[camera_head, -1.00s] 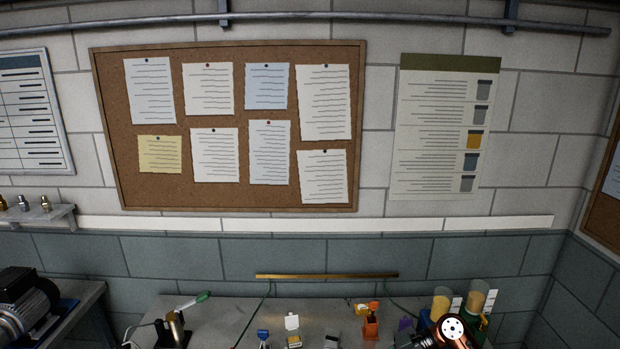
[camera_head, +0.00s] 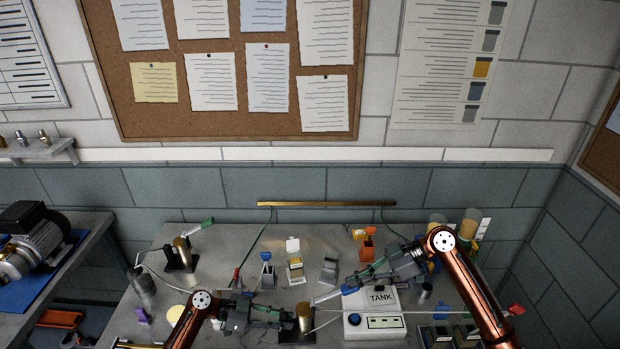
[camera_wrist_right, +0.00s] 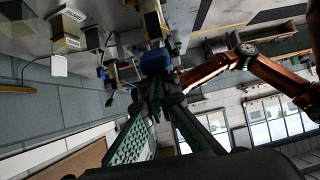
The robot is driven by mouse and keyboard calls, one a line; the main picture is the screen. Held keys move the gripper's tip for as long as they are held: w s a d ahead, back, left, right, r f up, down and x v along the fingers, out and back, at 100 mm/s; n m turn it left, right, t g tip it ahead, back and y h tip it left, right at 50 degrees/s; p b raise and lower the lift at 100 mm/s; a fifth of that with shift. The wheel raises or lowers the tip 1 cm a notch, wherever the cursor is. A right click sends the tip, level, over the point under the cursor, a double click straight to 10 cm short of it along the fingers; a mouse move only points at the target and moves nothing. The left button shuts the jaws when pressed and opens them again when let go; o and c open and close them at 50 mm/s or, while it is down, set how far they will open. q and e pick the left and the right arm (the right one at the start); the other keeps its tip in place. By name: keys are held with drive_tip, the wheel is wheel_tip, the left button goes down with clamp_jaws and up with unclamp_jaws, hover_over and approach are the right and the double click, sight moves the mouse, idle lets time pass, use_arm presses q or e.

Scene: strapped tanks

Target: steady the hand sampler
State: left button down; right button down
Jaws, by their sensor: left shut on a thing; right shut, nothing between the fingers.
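A slim tool with a blue part (camera_head: 349,289) and a pale tip (camera_head: 326,298) slants down to the left at my right fingertips; it may be the hand sampler, but I cannot tell for certain. My right gripper (camera_head: 362,282) is shut at its upper end with nothing between the fingers. In the right wrist view the right gripper (camera_wrist_right: 157,88) points at a blue part (camera_wrist_right: 157,61) just past its tips. My left gripper (camera_head: 293,320) is shut on a brass cylinder (camera_head: 303,313) at a black stand (camera_head: 296,337); its fingers partly hide the stand.
A white box (camera_head: 380,321) with a blue button and a TANK label (camera_head: 380,297) stands right of the brass cylinder. Small coloured holders (camera_head: 329,269) stand behind. Another brass cylinder (camera_head: 181,250) stands at the back left. A cable runs across the bench (camera_head: 225,258).

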use_arm(q)
drive_tip(key=shift+a+f, duration=0.1)
drive_tip(key=shift+f, duration=0.1)
use_arm(e)
drive_tip(key=shift+a+r, duration=0.1)
drive_tip(key=shift+r, duration=0.25)
drive_tip(key=shift+a+r, duration=0.1)
drive_tip(key=shift+r, duration=0.05)
use_arm(q)
drive_tip(key=shift+r, duration=0.1)
use_arm(e)
drive_tip(key=shift+a+r, duration=0.25)
drive_tip(key=shift+r, duration=0.15)
drive_tip(key=v, duration=0.7)
use_arm(q)
drive_tip(key=shift+r, duration=0.1)
idle(0.4)
drive_tip(key=c, duration=1.7)
unclamp_jaws()
